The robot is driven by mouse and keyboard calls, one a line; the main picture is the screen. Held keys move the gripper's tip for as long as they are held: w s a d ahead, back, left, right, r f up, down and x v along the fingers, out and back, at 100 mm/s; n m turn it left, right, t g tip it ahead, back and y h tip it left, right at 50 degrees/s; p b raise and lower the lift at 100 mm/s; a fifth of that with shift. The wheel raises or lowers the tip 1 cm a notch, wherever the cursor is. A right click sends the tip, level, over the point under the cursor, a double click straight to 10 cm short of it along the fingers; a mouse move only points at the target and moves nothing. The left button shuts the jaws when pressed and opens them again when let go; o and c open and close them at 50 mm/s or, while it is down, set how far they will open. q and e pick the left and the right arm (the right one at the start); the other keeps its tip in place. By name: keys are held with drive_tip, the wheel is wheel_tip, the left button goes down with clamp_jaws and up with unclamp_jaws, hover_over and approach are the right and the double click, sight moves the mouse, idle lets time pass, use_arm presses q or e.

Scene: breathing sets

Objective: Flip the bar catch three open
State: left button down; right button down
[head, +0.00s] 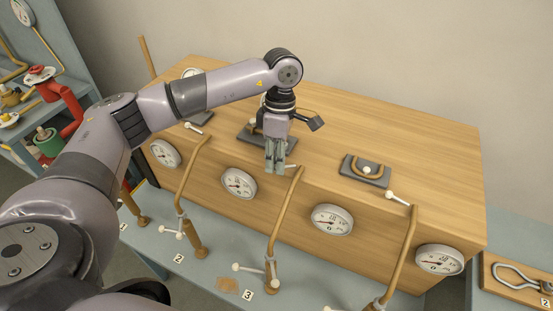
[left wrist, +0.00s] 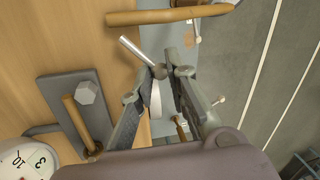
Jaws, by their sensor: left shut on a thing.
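The bar catch by the label 3 is a brown bent bar (head: 285,210), which rises from the shelf to the front edge of the wooden box. A small light handle shows near its top (head: 291,167). My left gripper (head: 276,165) points down there, at the box's front top edge. In the left wrist view the left fingers (left wrist: 162,95) are closed on a silver handle (left wrist: 141,54); its free end sticks out beyond them. In the head view the fingers hide part of this handle. My right gripper is out of view.
Similar bars stand left (head: 190,180) and right (head: 405,250), with pale handles. Round gauges (head: 239,183) line the wooden box (head: 400,130). Grey plates with brown loops (head: 366,171) sit on its top. The shelf (head: 215,265) carries number labels (head: 247,294).

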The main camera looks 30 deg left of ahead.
use_arm(q)
drive_tip(key=shift+s+d+f+n+b, duration=0.2)
drive_tip(key=shift+d+f+n+b, duration=0.1)
drive_tip(key=shift+n+b, duration=0.6)
drive_tip(key=shift+s+d+r+n+h+b, duration=0.25)
drive_tip(key=shift+n+b, duration=0.2)
drive_tip(key=shift+n, duration=0.25)
drive_tip(key=shift+r, duration=0.1)
drive_tip(key=c, duration=1.5)
unclamp_jaws()
drive_tip(key=shift+c, duration=0.2)
drive_tip(key=shift+r, duration=0.1)
drive_tip(key=v, duration=1.1)
drive_tip(key=shift+r, duration=0.45)
drive_tip(key=shift+s+a+f, duration=0.1)
